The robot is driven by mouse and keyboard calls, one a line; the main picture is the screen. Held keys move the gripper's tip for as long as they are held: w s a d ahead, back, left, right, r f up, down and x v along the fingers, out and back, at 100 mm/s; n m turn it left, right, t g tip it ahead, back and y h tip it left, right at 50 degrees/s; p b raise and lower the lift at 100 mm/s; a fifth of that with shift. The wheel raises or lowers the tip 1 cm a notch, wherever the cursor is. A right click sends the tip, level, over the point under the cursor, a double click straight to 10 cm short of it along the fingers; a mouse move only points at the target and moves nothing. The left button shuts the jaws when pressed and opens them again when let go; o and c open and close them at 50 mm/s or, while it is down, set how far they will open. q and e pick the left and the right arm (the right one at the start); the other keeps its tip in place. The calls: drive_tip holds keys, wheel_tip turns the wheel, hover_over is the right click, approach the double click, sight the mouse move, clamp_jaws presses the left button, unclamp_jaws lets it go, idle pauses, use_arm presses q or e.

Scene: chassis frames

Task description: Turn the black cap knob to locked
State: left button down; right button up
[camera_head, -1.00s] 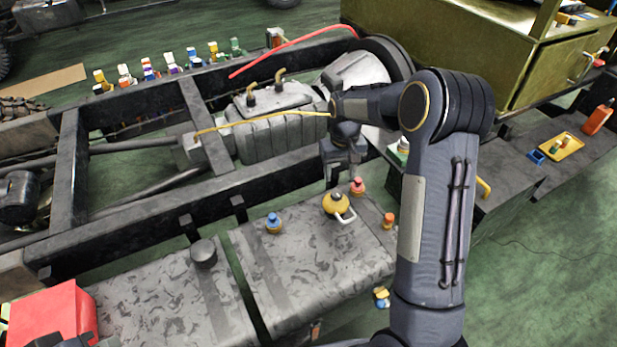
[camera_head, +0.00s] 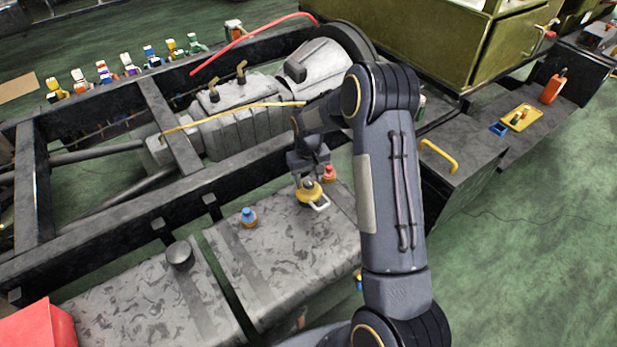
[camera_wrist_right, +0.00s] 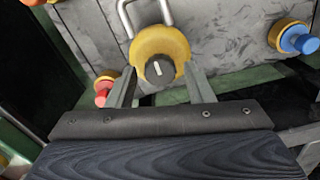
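A black knob (camera_wrist_right: 160,69) with a white mark sits in the middle of a round yellow cap (camera_head: 309,192) with a silver loop. The yellow cap also shows in the right wrist view (camera_wrist_right: 158,42). It is on the grey tank (camera_head: 290,250). My right gripper (camera_head: 307,181) points down just above the yellow cap. In the right wrist view its two fingers (camera_wrist_right: 162,78) are spread, one on each side of the black knob, with gaps showing. Whether the fingertips reach down beside the knob is unclear. My left gripper is out of view.
A blue-topped cap (camera_head: 249,217) and a red-topped cap (camera_head: 329,173) stand near the yellow cap. A plain black cap (camera_head: 179,256) stands on the tank to the left. The dark frame rail (camera_head: 130,233) runs behind the tanks. A yellow handle (camera_head: 440,157) lies right of my arm.

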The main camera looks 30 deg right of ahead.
drive_tip(key=c, duration=0.8)
drive_tip(key=shift+m, duration=0.4)
drive_tip(key=m, duration=0.3)
drive_tip(key=shift+b, duration=0.4)
drive_tip(key=m, duration=0.3)
drive_tip(key=shift+m, duration=0.3)
drive_tip(key=m, duration=0.5)
drive_tip(key=shift+p, duration=0.3)
drive_tip(key=m+p, duration=0.1)
drive_tip(key=m, duration=0.4)
drive_tip(key=shift+m, duration=0.4)
